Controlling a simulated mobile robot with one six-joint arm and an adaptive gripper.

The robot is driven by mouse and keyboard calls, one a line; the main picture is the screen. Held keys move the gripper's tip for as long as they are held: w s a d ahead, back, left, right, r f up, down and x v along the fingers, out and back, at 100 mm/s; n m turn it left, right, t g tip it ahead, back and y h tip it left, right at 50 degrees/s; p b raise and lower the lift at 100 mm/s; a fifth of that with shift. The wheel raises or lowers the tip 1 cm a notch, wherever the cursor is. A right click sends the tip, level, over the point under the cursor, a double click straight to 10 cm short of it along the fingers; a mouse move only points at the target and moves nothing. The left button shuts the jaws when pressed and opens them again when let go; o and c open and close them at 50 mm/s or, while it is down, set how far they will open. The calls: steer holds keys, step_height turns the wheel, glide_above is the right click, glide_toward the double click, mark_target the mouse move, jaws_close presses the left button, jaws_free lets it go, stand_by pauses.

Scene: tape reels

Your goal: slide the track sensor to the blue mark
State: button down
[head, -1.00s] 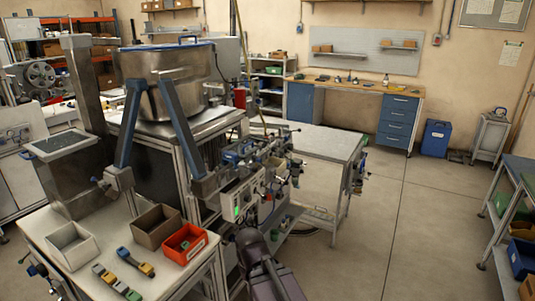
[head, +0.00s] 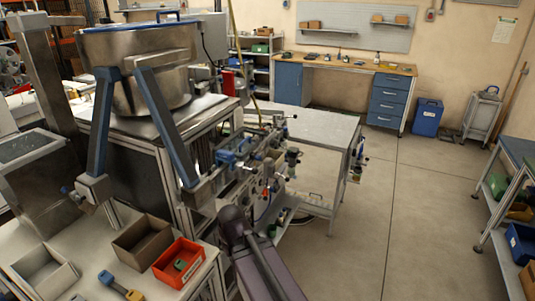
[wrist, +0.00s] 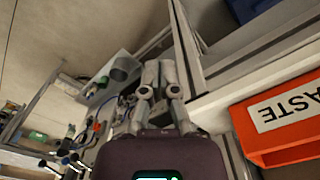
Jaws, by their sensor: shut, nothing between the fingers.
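A metal rail (head: 205,188) with several fittings runs along the side of the machine in the head view. A blue block (head: 232,156) sits on it and may be the track sensor, but it is too small to be sure. I cannot make out a separate blue mark. My gripper (wrist: 160,68) is shut and empty in the wrist view, its fingers together beside the machine frame. In the head view my arm rises at bottom centre, and the gripper cannot be made out there. The wrist view does not clearly show the sensor.
A red bin (head: 179,262) stands beside a brown box (head: 143,240) on the left table; the red bin, with a waste label, is close at right in the wrist view (wrist: 245,130). A grey table (head: 310,130) stands behind the rail.

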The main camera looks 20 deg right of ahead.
steer(key=shift+a, duration=0.25)
steer(key=shift+w, duration=0.15)
steer(key=w+d+r+m+t+y, duration=0.1)
steer(key=w+d+r+y, duration=0.1)
steer(key=w, duration=0.3)
steer(key=w+d+r+m+t+y, duration=0.1)
steer(key=w+d+r+y, duration=0.1)
steer(key=w+d+y, duration=0.2)
steer(key=w+d+r+m+t+y, duration=0.1)
steer(key=w+d+r+m+y, duration=0.1)
steer(key=w, duration=0.5)
steer(key=shift+d+r+y, duration=0.2)
steer(key=shift+d+y, duration=0.5)
steer(key=shift+d, duration=0.65)
steer(key=w+d+r+m+t+y, duration=0.1)
steer(key=d+r+t, duration=0.3)
steer(key=d, duration=0.7)
steer(key=w+d+r+m+t+y, duration=0.2)
steer(key=d+r, duration=0.6)
steer(key=d, duration=0.4)
steer(key=shift+w+t+y, duration=0.9)
steer(key=shift+w+y, duration=0.1)
steer(key=shift+w, duration=0.15)
